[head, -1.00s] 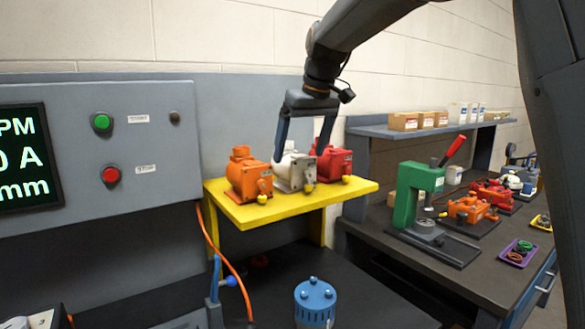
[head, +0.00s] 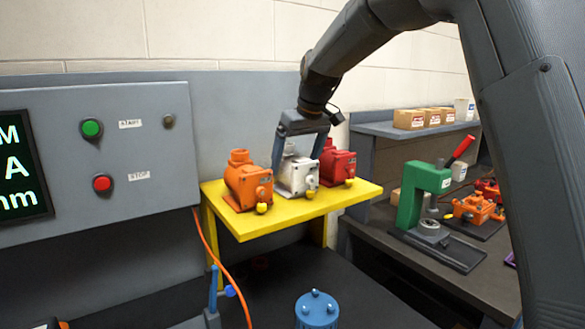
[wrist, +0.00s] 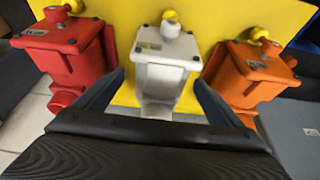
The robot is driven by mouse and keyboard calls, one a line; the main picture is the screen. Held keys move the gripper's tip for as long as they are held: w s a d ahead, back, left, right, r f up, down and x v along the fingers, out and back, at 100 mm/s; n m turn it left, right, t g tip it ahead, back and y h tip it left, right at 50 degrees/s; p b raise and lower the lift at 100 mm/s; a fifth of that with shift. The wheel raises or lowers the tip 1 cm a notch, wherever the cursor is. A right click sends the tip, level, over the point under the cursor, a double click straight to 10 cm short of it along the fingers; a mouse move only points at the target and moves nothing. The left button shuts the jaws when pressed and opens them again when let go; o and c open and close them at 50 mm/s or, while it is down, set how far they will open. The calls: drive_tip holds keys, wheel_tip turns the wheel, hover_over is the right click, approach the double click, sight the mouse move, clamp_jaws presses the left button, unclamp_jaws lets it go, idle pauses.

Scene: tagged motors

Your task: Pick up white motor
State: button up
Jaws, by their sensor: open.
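The white motor (head: 298,175) stands on the yellow shelf (head: 245,222), between the orange motor (head: 246,182) and the red motor (head: 337,162). My gripper (head: 299,160) is open around the upper part of the white motor, one finger on each side. In the wrist view, the white motor (wrist: 165,58) sits between the two fingers of my gripper (wrist: 163,92), with the red motor (wrist: 72,52) on the left and the orange motor (wrist: 248,72) on the right. I cannot tell whether either finger touches the white motor.
The neighbouring motors leave narrow gaps beside the fingers. A control panel (head: 150,100) with green and red buttons is at left. A blue motor-like part (head: 317,310) stands below the shelf. A green press (head: 420,200) is on the bench at right.

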drive_tip(key=shift+x, duration=0.8)
drive_tip(key=shift+c, duration=0.4)
drive_tip(key=c, duration=1.8)
drive_tip(key=shift+r, duration=0.2)
drive_tip(key=c, duration=0.3)
